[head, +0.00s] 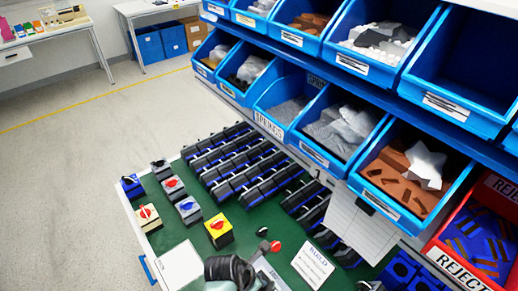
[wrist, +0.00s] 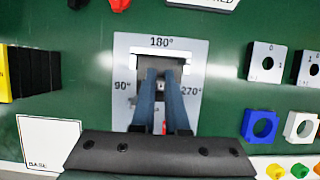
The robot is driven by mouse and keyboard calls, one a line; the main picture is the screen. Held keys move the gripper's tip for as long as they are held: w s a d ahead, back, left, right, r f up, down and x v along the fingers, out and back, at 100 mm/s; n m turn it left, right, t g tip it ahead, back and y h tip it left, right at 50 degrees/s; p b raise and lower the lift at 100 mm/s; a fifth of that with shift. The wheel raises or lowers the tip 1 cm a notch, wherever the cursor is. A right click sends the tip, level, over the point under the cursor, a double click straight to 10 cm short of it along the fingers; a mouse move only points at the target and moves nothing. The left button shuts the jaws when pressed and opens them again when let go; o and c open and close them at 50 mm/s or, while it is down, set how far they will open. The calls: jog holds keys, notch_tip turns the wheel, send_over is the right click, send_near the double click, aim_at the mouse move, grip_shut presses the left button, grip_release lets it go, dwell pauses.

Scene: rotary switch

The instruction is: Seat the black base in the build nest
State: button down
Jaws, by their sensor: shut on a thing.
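The build nest is a light grey plate marked 90°, 180° and 270° (wrist: 190,110) on the green mat; in the head view part of it shows (head: 270,272) beside my arm. My gripper (wrist: 161,76) is over the middle of this plate, its two blue-grey fingers shut on the black base (wrist: 146,64). Only a dark edge of the base shows past the fingertips; the fingers hide the rest. I cannot tell whether it sits down in the nest or is held just above it. In the head view my arm hides the fingertips.
A "BASE" card (wrist: 48,140) lies at lower left. A black block with a yellow side (wrist: 35,75) is to the left. Square plates with holes (wrist: 265,60) and blue (wrist: 262,126) and white rings are to the right. Blue bins (head: 340,130) overhang the mat's back.

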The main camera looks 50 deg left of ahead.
jog(key=c, duration=1.4)
grip_release()
jog(key=shift+f, duration=0.15)
jog(key=o, duration=0.5)
jog(key=p+v, duration=0.1)
jog(key=v, duration=1.1)
jog(key=shift+r, duration=0.25)
